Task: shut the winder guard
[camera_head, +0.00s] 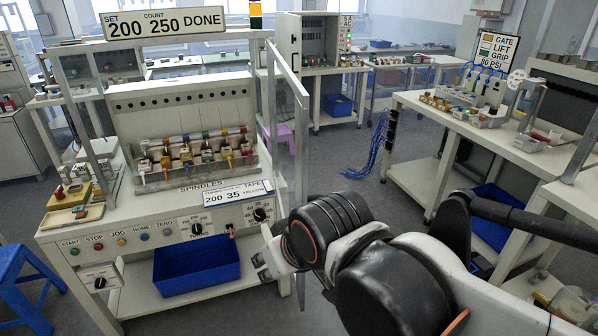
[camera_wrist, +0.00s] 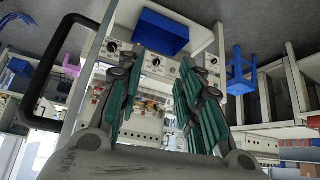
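The winder guard (camera_head: 301,150) is a pale upright frame at the right side of the winder (camera_head: 180,110). It stands swung out toward me, so the spindle front is uncovered. In the wrist view a pale guard bar (camera_wrist: 92,65) runs left of my fingers, with a black U-shaped bar (camera_wrist: 45,75) beside it; I cannot tell whether that bar is the guard's handle. My gripper (camera_head: 262,262) is in front of the winder's lower right corner, near the guard's lower end. In the wrist view my gripper (camera_wrist: 160,62) has its green-padded fingers apart, with nothing between them.
The winder's control panel (camera_head: 190,225) has knobs and buttons, with a blue bin (camera_head: 195,270) on the shelf below. A blue stool (camera_head: 22,290) stands at the left. Another bench (camera_head: 480,135) is on the right, with hanging blue cables (camera_head: 375,145). Floor between is clear.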

